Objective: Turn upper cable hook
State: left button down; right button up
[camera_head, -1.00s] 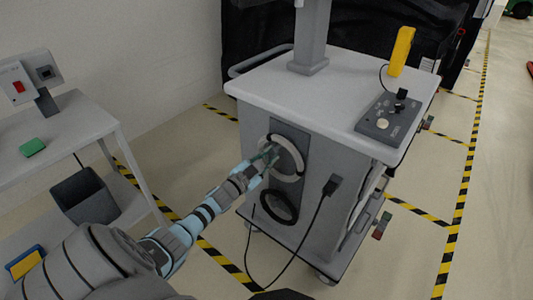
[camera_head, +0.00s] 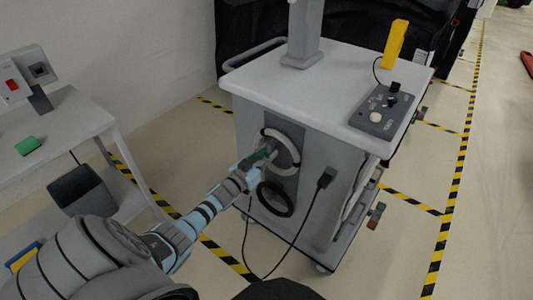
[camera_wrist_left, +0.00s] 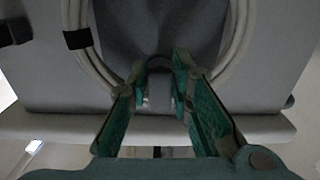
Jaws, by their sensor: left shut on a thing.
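The upper cable hook (camera_wrist_left: 159,84) is a small grey piece on the end panel of the cart (camera_head: 330,108). A pale coiled cable (camera_head: 291,153) hangs around it and also shows on both sides in the left wrist view (camera_wrist_left: 238,45). My left gripper (camera_head: 265,154) reaches the panel inside the coil. In the left wrist view its green fingers (camera_wrist_left: 159,80) are shut on the hook, one on each side. The hook is mostly hidden behind the fingers in the head view. My right gripper is not in view.
A dark coil (camera_head: 276,199) hangs below the pale one. A black plug (camera_head: 326,178) with a dangling cable is on the panel to the right. A control box (camera_head: 382,112) and a yellow handset (camera_head: 396,44) are on the cart top. A grey side table (camera_head: 65,130) stands at left.

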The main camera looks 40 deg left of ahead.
pick_arm(q)
jog(key=c, duration=1.4)
grip_release()
jog(key=shift+c, duration=0.2)
jog(key=shift+s, duration=0.1)
jog(key=s, duration=1.2)
jog(key=shift+d, duration=0.15)
